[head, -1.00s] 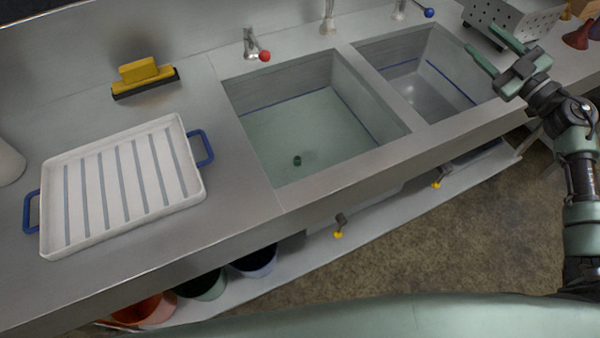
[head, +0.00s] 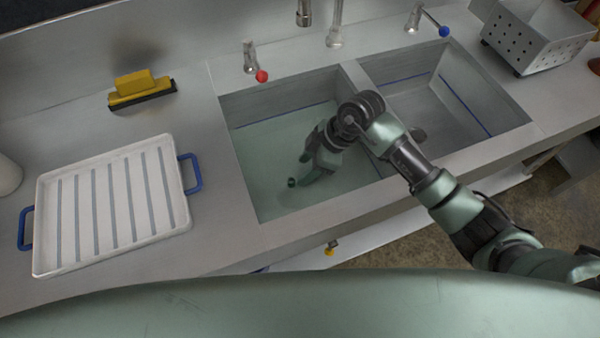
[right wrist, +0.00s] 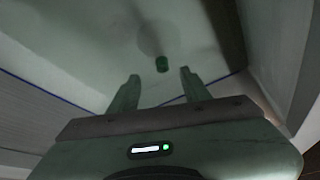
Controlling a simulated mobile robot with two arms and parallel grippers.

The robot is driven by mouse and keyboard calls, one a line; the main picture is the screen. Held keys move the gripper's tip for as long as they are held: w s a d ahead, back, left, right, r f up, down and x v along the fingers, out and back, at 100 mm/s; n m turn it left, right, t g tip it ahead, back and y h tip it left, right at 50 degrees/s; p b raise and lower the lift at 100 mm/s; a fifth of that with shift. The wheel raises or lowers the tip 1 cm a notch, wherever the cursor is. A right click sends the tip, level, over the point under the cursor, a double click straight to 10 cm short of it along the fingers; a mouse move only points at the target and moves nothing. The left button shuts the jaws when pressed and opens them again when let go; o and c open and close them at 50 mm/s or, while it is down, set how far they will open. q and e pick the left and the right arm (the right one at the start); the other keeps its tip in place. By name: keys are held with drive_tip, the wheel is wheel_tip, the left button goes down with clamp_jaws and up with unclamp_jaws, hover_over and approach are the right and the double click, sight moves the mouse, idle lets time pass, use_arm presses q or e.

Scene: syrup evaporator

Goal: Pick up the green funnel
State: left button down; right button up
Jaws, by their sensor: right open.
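A small dark green piece, which I take to be part of the green funnel (head: 292,182), shows in the water of the left sink basin (head: 262,212). It also shows in the right wrist view (right wrist: 161,64), where a faint darker round shape lies just beyond it; I cannot tell if that is the funnel's cone or a shadow. My right gripper (head: 304,172) reaches down into this basin, just right of the green piece. In the right wrist view my right gripper (right wrist: 159,76) is open and empty, with the green piece just beyond and between its fingertips. My left gripper is out of view.
The basin walls and the divider (head: 362,78) stand close around my right arm. The right basin (head: 420,105) looks empty. Faucets (head: 335,35) rise behind. A perforated metal box (head: 535,45) stands far right.

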sight(292, 180)
drive_tip(key=shift+h, duration=0.3)
drive_tip(key=f, duration=0.1)
drive_tip(key=a+f, duration=0.2)
drive_tip(key=shift+s+a+f+p, duration=0.2)
drive_tip(key=shift+s+f+p, duration=0.05)
drive_tip(key=shift+f+p, duration=0.05)
drive_tip(key=x, duration=0.2)
drive_tip(key=shift+w+a+f, duration=0.1)
drive_tip(key=shift+a+f, duration=0.1)
drive_tip(key=shift+f, duration=0.15)
drive_tip(key=shift+w+a+f, duration=0.1)
drive_tip(key=shift+f, duration=0.45)
clamp_jaws()
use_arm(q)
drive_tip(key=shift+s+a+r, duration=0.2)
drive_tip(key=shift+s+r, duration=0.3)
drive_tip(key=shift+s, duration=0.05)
